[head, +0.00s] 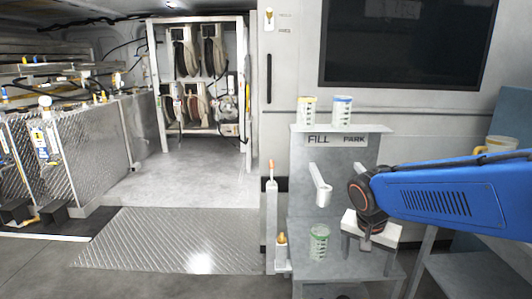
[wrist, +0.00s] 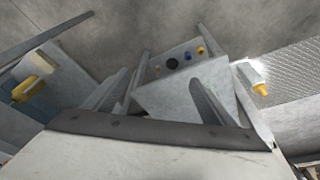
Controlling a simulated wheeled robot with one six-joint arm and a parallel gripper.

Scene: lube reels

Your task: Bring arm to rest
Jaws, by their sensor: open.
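My blue arm (head: 435,192) reaches in from the right in the head view, in front of the grey stand marked FILL and PARK (head: 385,129). My gripper (head: 366,243) hangs below the dark wrist joint with its orange ring, at the stand's right side. In the wrist view my gripper (wrist: 160,98) shows two dark fingers spread apart with nothing between them. Whether it touches the stand is unclear. A green-striped canister (head: 319,243) stands on the lower shelf, left of my gripper. A white angled holder (head: 320,185) is on the stand's face.
Yellow-striped (head: 307,111) and blue-striped (head: 341,110) canisters stand on the top shelf. A yellow-tipped bottle (head: 281,250) is left of the stand. Hose reels (head: 212,55) fill a rack at the back. The left floor (head: 180,180) is clear.

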